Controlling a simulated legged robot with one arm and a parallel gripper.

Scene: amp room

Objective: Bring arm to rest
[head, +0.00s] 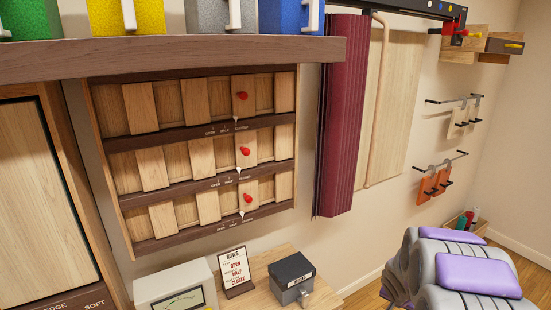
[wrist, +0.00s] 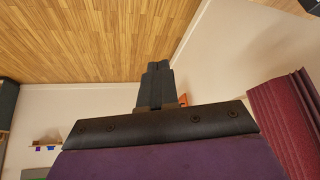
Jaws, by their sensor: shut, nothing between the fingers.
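My gripper (wrist: 157,84) shows in the wrist view as two dark fingers side by side, shut with nothing between them. Behind the fingers is the dark, bolted edge and purple body of my own wrist. The fingers touch nothing that I can see; wood floor and pale wall lie beyond them. In the head view, grey and purple rounded parts of my own body fill the bottom right corner. I cannot make out the fingers there.
A slatted wooden panel (head: 170,162) with red knobs hangs on the wall, beside a maroon curtain (head: 340,115). Below stand a small sign (head: 235,271) and a dark grey box (head: 291,278) on a wooden top. Orange and wooden pieces hang on hooks at right.

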